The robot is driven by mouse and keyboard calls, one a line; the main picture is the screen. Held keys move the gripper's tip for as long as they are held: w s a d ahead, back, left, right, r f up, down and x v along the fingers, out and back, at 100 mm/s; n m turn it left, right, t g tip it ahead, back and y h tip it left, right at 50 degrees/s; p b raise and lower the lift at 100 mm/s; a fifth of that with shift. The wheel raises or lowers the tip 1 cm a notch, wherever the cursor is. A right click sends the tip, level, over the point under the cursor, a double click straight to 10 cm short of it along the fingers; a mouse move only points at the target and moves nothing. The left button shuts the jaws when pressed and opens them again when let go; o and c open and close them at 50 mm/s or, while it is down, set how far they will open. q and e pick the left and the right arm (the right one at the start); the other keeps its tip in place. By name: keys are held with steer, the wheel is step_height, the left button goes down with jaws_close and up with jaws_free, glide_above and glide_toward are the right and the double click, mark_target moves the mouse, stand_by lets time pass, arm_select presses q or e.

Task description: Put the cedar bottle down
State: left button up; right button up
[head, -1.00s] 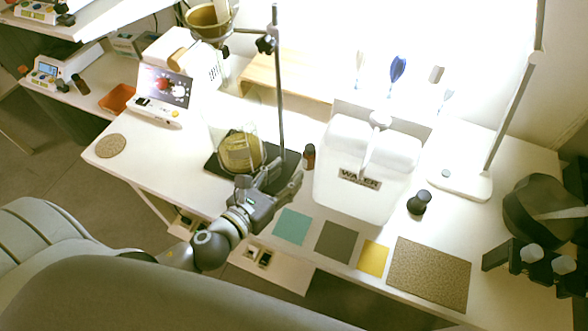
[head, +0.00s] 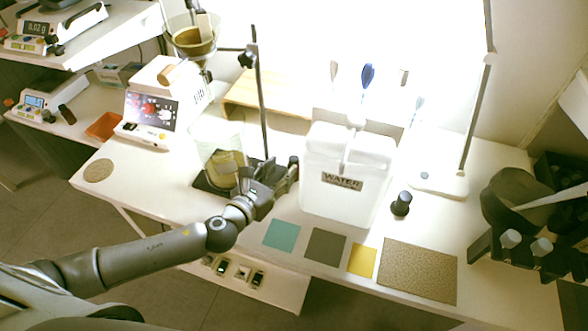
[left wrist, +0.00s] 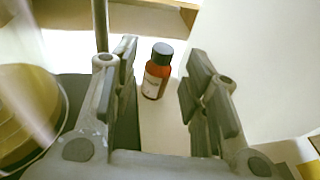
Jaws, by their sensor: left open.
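An amber bottle with a dark cap and a pale label (left wrist: 157,72) stands upright on the white bench in the left wrist view. It is between and a little beyond the spread fingers of my left gripper (left wrist: 163,85), with a gap on each side. I cannot read its label, so I cannot tell whether it is the cedar bottle. In the head view the left gripper (head: 284,178) is low over the bench, between the stand and the white water container. It hides most of the bottle there; only its dark top (head: 293,161) shows. My right gripper is not in view.
The water container (head: 346,181) is close on the right, and the stand's rod (head: 261,110) and glass beaker (head: 225,160) are close on the left. Teal (head: 281,235), grey (head: 325,246) and yellow (head: 362,261) squares lie clear at the front edge. A dark bottle (head: 401,203) stands farther right.

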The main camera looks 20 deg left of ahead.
mark_target(293, 160)
arm_select(q)
steer(key=shift+w+d, duration=0.15)
steer(key=shift+w, duration=0.35)
steer(key=x, duration=0.4)
steer(key=shift+w+d+f, duration=0.15)
steer(key=shift+w+d, duration=0.05)
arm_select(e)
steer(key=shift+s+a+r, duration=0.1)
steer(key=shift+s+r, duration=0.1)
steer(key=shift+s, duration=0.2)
arm_select(q)
steer(key=c, duration=0.9)
steer(key=shift+o, duration=0.2)
